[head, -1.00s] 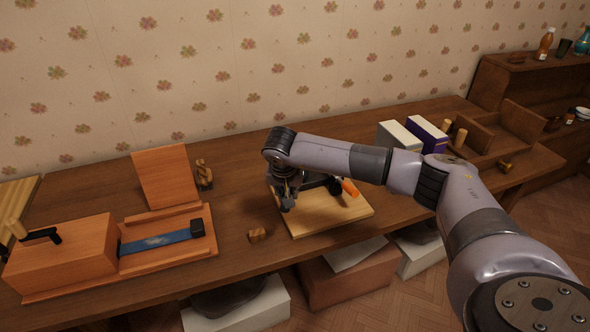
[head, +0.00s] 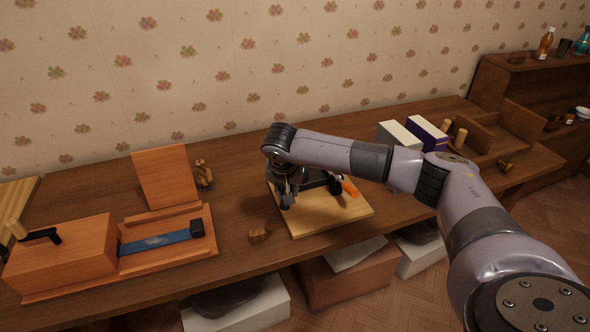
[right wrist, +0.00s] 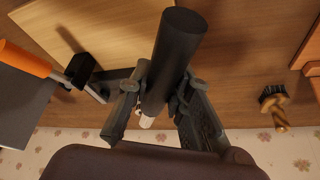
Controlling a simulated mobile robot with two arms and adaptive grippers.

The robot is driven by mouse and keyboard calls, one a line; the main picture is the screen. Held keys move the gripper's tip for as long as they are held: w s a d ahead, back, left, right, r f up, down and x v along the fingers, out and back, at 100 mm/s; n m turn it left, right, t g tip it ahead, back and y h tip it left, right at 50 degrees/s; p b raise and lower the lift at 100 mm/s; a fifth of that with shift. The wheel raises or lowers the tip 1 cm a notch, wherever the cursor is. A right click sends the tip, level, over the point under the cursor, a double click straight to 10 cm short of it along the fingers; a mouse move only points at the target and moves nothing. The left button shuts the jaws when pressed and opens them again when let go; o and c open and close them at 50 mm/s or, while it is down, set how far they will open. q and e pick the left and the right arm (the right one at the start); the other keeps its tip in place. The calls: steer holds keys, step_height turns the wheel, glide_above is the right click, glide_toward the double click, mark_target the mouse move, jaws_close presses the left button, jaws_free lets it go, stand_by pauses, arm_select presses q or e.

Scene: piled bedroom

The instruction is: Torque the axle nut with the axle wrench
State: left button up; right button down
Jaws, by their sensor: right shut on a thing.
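My right gripper (right wrist: 160,95) is shut around a thick black cylinder (right wrist: 178,50), probably the axle wrench's handle. A small pale tip (right wrist: 146,121) shows at the cylinder's near end. In the head view the right gripper (head: 287,196) is over the left part of a light wooden board (head: 330,222), and my wrist hides much of what it holds. An orange handle (head: 349,186) with dark metal parts is on the board, right of the gripper; it also shows in the right wrist view (right wrist: 22,58). I cannot make out the axle nut. My left gripper is not in view.
A wooden box with a crank (head: 62,255) and a blue strip (head: 157,243) are further left. A brush (head: 204,174) stands behind. Two boxes (head: 428,133) stand at the right.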

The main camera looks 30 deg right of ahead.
steer(key=shift+r+p, duration=2.65)
steer(key=shift+r, duration=1.9)
steer(key=shift+f, duration=0.1)
